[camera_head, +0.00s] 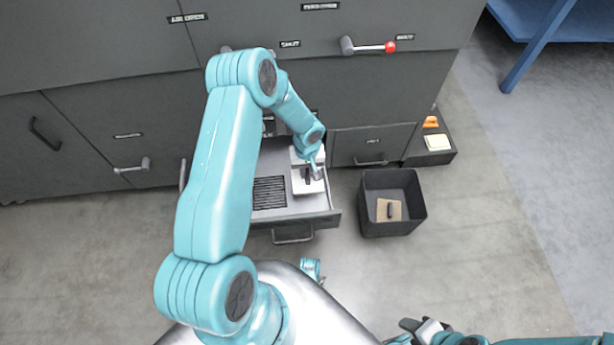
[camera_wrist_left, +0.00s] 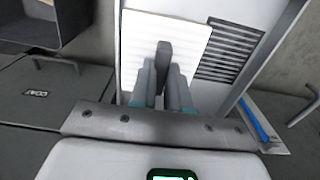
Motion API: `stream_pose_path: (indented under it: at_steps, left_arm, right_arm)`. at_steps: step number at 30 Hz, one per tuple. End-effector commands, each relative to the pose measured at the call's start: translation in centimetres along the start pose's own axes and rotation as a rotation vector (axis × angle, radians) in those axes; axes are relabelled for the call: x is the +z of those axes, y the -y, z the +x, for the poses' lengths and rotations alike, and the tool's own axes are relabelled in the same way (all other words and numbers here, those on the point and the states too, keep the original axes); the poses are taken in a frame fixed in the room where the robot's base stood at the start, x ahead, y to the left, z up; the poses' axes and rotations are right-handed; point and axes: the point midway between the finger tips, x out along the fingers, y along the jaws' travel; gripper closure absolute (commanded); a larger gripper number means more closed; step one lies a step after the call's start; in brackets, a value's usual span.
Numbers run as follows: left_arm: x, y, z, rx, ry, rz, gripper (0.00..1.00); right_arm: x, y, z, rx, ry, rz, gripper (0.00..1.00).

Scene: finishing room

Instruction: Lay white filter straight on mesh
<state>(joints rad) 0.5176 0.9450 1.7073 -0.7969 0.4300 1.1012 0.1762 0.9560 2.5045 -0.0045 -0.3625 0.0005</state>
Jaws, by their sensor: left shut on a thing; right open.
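The white filter (camera_head: 308,187), a flat ridged square with a dark upright handle, is in the open drawer area in the head view. My left gripper (camera_head: 314,172) is shut on its handle. The left wrist view shows the filter (camera_wrist_left: 135,40) with the gripper's fingers (camera_wrist_left: 164,85) around the handle. The black slotted mesh (camera_head: 269,193) is in the drawer, left of the filter. In the wrist view the mesh (camera_wrist_left: 228,50) shows right of the filter; whether the filter covers part of it, or touches the drawer floor, I cannot tell. My right gripper (camera_head: 424,328) is open at the bottom.
The open drawer (camera_head: 292,224) juts from the dark cabinet (camera_head: 330,80). A black bin (camera_head: 392,228) holding a brown square with a dark handle (camera_head: 389,210) stands right of it. A low dark tray (camera_head: 432,158) holds orange and pale yellow items. Floor at the right is clear.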

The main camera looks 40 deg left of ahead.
Motion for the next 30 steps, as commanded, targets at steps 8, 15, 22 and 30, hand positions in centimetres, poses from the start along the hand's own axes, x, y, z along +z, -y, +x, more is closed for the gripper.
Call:
stream_pose_path:
  at_steps: [8, 15, 22, 30]
  left_arm:
    - [-0.1, 0.0, -8.8, 0.002, -0.003, 0.000, 1.00]
    - [-0.1, -0.1, -12.1, 0.001, -0.001, 0.004, 1.00]
    - [-0.4, 0.4, -11.0, -0.002, 0.003, 0.103, 1.00]
    - [0.0, 6.9, -6.3, -0.002, 0.004, 0.102, 1.00]
  right_arm:
    - [0.1, 1.0, -2.7, 0.000, 0.001, -0.001, 0.54]
    - [0.1, 1.2, -3.4, 0.000, 0.001, -0.001, 0.54]
    - [0.1, 1.1, -3.0, 0.000, 0.001, -0.001, 0.54]
    - [0.1, 0.5, -1.4, 0.000, 0.001, -0.001, 0.54]
